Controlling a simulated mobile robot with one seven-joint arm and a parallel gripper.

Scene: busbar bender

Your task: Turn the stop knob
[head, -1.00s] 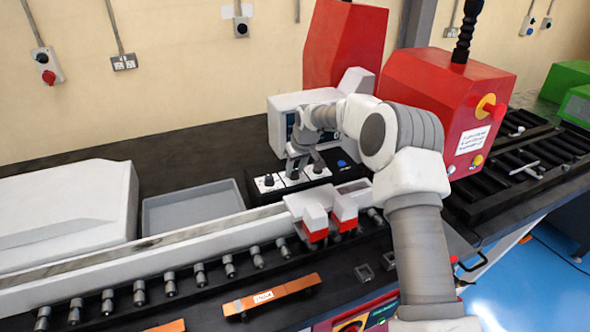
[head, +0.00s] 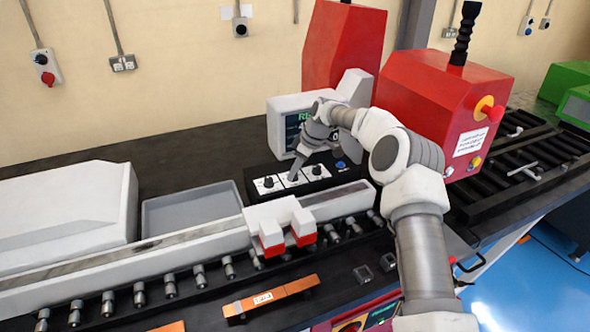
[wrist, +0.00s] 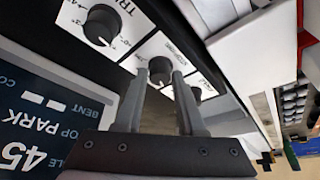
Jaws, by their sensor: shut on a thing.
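A black control box (head: 253,197) on the bench carries three dark knobs on white label plates. My gripper (head: 293,176) reaches down to the middle one. In the wrist view, the two fingers of my gripper (wrist: 165,76) are shut on the middle knob (wrist: 160,67), one on each side; its label is too blurred to read surely. The left knob (head: 268,182) and right knob (head: 316,169) are free; the left one's label begins "TRI" in the wrist view (wrist: 100,25). A display (wrist: 45,120) beside the box shows "45" and "OP PARK".
A white carriage (head: 277,213) with two red-tipped blocks sits on the long rail in front of the box. A blue button (head: 340,164) is right of the knobs. A grey tray (head: 190,212) lies left, and a red machine (head: 425,95) stands right.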

